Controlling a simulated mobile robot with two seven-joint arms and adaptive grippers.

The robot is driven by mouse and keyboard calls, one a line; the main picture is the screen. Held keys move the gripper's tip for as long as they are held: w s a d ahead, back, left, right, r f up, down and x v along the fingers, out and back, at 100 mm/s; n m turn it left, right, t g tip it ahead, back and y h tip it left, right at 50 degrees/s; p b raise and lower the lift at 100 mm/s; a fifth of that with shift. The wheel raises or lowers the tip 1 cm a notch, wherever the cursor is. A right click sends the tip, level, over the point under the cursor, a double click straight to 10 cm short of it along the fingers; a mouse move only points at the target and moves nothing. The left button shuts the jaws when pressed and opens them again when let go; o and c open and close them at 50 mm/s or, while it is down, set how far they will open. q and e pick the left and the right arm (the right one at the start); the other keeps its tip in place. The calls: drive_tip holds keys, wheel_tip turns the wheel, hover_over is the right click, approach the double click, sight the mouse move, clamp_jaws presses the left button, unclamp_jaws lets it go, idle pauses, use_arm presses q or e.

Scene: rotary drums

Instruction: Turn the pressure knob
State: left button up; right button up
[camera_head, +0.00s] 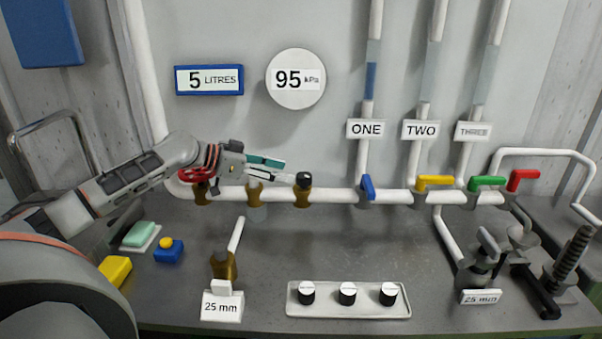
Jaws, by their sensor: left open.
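A black knob (303,179) tops a brass fitting (302,197) on the white horizontal pipe, under the round gauge (296,79) reading 95 kPa. I take it for the pressure knob; it bears no readable label. My left gripper (288,171) reaches in from the left at knob height. It is open, with its fingertips close to the left side of the knob; I cannot tell whether they touch it. My left gripper's body partly hides a second brass fitting and the pipe behind. My right gripper does not show.
A red handwheel (198,176) sits by my left wrist. A blue lever (367,187) is right of the knob, with yellow (435,182), green and red levers beyond. A tray (349,311) with three black knobs lies in front. The bench (330,245) between is mostly clear.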

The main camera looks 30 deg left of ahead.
sight(301, 175)
use_arm(q)
drive_tip(key=p+x, duration=0.1)
drive_tip(key=x, duration=0.5)
drive_tip(key=shift+w+d+p, duration=0.15)
drive_tip(key=shift+d+p, duration=0.1)
drive_tip(key=shift+p, duration=0.15)
drive_tip(key=shift+w+d+f, duration=0.35)
drive_tip(key=shift+w, duration=0.1)
drive_tip(key=c, duration=1.1)
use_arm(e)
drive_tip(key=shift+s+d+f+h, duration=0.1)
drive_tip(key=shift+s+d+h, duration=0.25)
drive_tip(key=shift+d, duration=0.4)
